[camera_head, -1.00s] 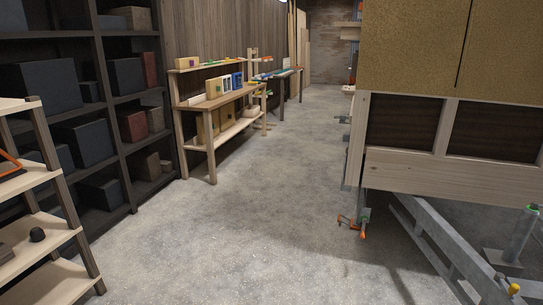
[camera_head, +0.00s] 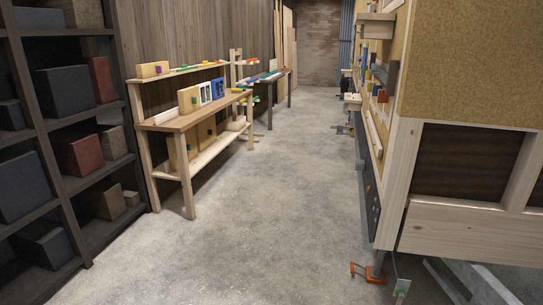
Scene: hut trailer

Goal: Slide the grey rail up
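Neither of my grippers is in view. The hut trailer (camera_head: 470,232) stands at the right, with a cork-coloured upper panel, dark recessed panels and a pale wood frame. Its long side wall faces the aisle and shows at a steep angle, with several small fittings on it. I cannot tell whether this strip is the grey rail.
A wooden workbench (camera_head: 196,120) with boxes and coloured items stands along the left wall, with another table (camera_head: 268,78) behind it. Dark shelving (camera_head: 75,125) is at the near left. An orange clamp (camera_head: 367,272) sits low at the trailer's corner. The concrete aisle (camera_head: 270,210) between is clear.

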